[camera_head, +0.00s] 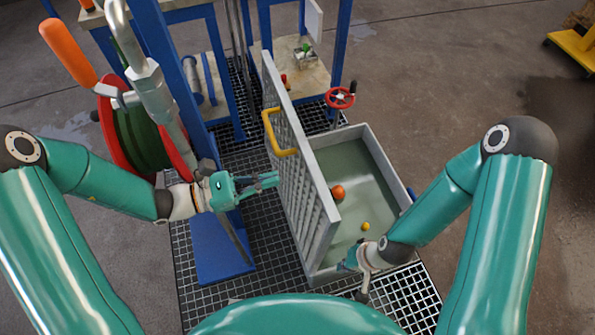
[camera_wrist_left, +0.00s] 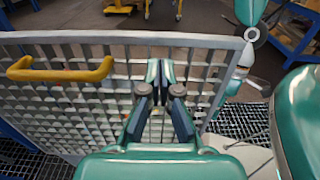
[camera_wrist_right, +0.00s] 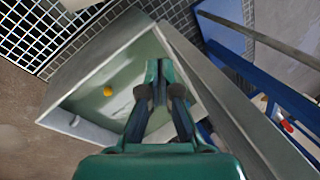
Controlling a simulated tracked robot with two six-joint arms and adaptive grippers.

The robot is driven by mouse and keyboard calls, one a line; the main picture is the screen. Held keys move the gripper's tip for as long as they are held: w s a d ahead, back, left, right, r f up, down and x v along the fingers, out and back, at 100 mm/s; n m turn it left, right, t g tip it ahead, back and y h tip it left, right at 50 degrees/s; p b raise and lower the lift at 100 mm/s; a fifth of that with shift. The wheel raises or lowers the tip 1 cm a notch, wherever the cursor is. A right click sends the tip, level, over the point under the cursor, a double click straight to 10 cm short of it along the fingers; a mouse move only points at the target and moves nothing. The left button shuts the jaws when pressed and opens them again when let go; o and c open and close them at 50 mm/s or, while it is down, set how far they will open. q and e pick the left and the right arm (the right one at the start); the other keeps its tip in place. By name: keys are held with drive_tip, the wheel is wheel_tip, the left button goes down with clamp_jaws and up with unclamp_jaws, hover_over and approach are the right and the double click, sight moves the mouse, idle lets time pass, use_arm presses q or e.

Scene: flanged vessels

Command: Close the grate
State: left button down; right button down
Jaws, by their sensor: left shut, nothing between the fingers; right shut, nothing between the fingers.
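The grey slatted grate (camera_head: 303,190) stands raised, nearly upright, along the left side of the grey basin (camera_head: 372,150). Its yellow handle (camera_head: 268,128) is on the left face near the top edge. The grate (camera_wrist_left: 100,104) and handle (camera_wrist_left: 62,74) also show in the left wrist view, with the handle left of the fingers. My left gripper (camera_head: 277,180) is shut and empty at the grate's left face, below the handle; I cannot tell whether it touches. My right gripper (camera_head: 347,262) is shut and empty at the basin's near end; its fingers (camera_wrist_right: 158,68) show over the basin in the right wrist view.
An orange ball (camera_head: 338,192) and a small yellow ball (camera_head: 365,226) lie in the basin. A red valve wheel (camera_head: 340,98) stands at its far end. A hose reel (camera_head: 140,140) and blue frame posts are at the left.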

sight(309, 170)
use_arm(q)
drive_tip(key=shift+x, duration=3.2)
drive_tip(key=shift+d, duration=0.1)
